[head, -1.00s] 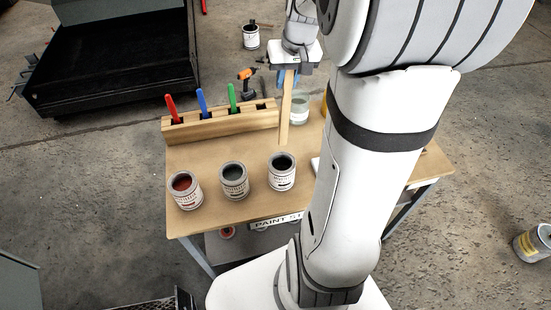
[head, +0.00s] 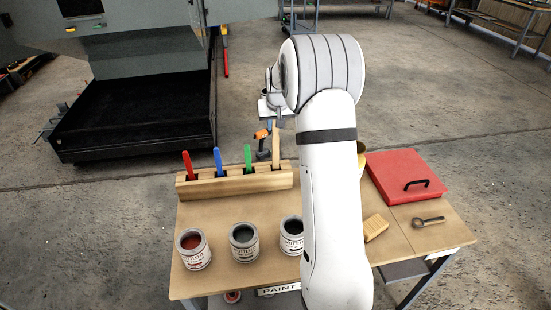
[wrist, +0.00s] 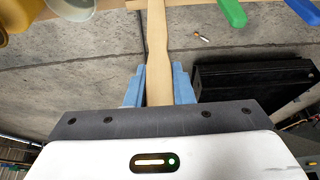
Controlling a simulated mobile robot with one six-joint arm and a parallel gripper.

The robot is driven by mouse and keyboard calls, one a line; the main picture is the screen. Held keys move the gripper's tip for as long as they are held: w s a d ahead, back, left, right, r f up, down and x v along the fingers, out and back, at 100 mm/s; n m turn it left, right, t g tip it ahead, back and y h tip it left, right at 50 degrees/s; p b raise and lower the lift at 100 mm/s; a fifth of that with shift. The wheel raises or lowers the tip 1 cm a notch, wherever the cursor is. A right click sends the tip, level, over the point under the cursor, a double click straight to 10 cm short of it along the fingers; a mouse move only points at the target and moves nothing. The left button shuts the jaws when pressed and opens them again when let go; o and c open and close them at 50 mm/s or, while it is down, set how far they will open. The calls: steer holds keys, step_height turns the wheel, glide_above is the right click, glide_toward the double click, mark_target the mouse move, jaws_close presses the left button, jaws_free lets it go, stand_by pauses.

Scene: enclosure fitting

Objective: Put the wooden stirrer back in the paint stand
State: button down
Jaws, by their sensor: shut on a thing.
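The wooden stirrer (head: 276,145) is pale, flat and close to upright. My gripper (wrist: 157,82) is shut on it, with a blue finger on each side in the wrist view, where the stirrer (wrist: 156,50) runs up the picture between them. The paint stand (head: 230,184) is a wooden block at the back of the table. It holds a red, a blue and a green stirrer in a row. The wooden stirrer's lower end meets the stand at its rightmost slot, right of the green stirrer (head: 248,154). How deep it sits I cannot tell.
Paint cans stand in front of the stand: red (head: 194,250), grey (head: 244,242) and dark (head: 292,232), the last partly hidden by my arm. A wooden block (head: 376,228), a red case (head: 405,177) and a small metal tool (head: 428,221) lie on the right.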

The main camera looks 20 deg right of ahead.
steer(key=shift+f+p, duration=0.35)
steer(key=shift+f, duration=3.15)
steer(key=c, duration=1.3)
jaws_free()
steer(key=shift+o, duration=0.2)
steer(key=shift+r, duration=0.25)
steer(key=b, duration=0.1)
glide_toward(275, 138)
steer(key=s+a+r, duration=0.4)
steer(key=s, duration=0.3)
steer(key=s+a+n, duration=0.1)
steer(key=s+a, duration=0.3)
steer(key=s, duration=0.9)
steer(key=s+a+n+g+y, duration=0.1)
steer(key=s+a, duration=0.4)
steer(key=s, duration=0.9)
steer(key=shift+a+f+g, duration=0.2)
steer(key=shift+f+g, duration=0.1)
steer(key=shift+f, duration=0.05)
